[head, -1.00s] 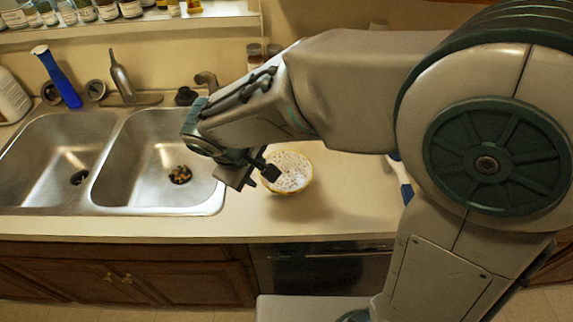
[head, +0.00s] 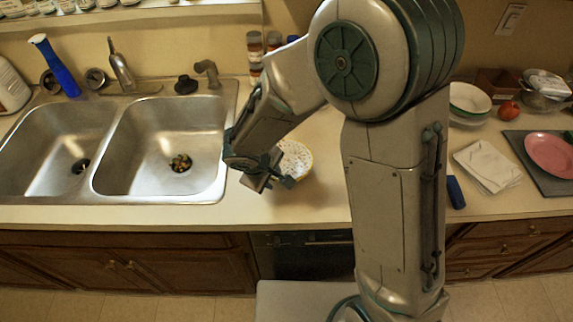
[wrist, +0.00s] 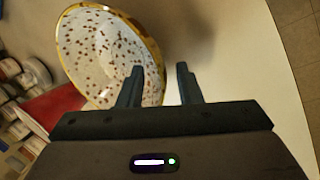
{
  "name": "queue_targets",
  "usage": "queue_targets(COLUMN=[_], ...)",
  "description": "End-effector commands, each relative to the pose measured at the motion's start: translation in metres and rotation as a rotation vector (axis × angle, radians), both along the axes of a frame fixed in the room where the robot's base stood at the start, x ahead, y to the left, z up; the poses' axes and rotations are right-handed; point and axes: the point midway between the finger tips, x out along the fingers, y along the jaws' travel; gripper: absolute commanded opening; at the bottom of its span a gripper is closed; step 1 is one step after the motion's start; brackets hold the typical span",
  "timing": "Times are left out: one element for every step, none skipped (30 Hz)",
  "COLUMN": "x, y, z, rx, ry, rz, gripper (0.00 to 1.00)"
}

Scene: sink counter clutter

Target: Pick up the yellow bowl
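The yellow bowl (head: 297,158) has a yellow rim and a white, brown-speckled inside. It sits on the counter just right of the sink, partly hidden by my gripper in the head view. In the wrist view the bowl (wrist: 100,50) fills the upper left. My gripper (wrist: 160,68) is open there; the left finger overlaps the bowl's inside and the right finger lies beyond its rim, over bare counter. Whether the fingers reach below the rim is unclear. In the head view my gripper (head: 276,181) is at the bowl's near left side.
Spice jars (head: 254,55) stand behind the bowl. To the right are white napkins (head: 487,165), a pink plate (head: 551,155) and a stacked bowl (head: 470,98).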

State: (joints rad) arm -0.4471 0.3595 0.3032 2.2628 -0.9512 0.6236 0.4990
Motion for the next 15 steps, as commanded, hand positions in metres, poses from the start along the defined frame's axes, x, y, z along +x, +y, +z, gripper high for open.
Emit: queue_targets(x=[0.0006,0.0008,0.0011,0.0012,0.0012,0.0012,0.0012,0.0012,0.0012,0.0011,0.0011,0.0011,0.0011,0.0011,0.0011], y=[-0.0006,-0.0007,-0.0009,-0.0009,-0.001,-0.0009,-0.0009,-0.0009,-0.0009,-0.0009,-0.0009,-0.0009,-0.0009,-0.0009,-0.0009], z=[-0.0023,-0.003,-0.0035,-0.0036,-0.0036,-0.0035,-0.0034,-0.0034,-0.0034,-0.0033,-0.0033,-0.0033,-0.0032,-0.0032,-0.0032], rx=[0.0,0.0,0.0,0.0,0.0,0.0,0.0,0.0,0.0,0.0,0.0,0.0,0.0,0.0,0.0], ry=[0.001,0.001,0.0,0.0,0.0,0.0,0.0,0.0,0.0,0.0,0.0,0.0,0.0,0.0,0.0], rz=[-0.001,-0.001,-0.001,-0.001,-0.001,-0.001,-0.001,-0.001,-0.001,-0.001,-0.001,-0.001,-0.001,-0.001,-0.001], gripper=[0.32,0.32,0.32,0.32,0.32,0.32,0.32,0.32,0.26,0.18,0.09,0.0,0.0,0.0,0.0])
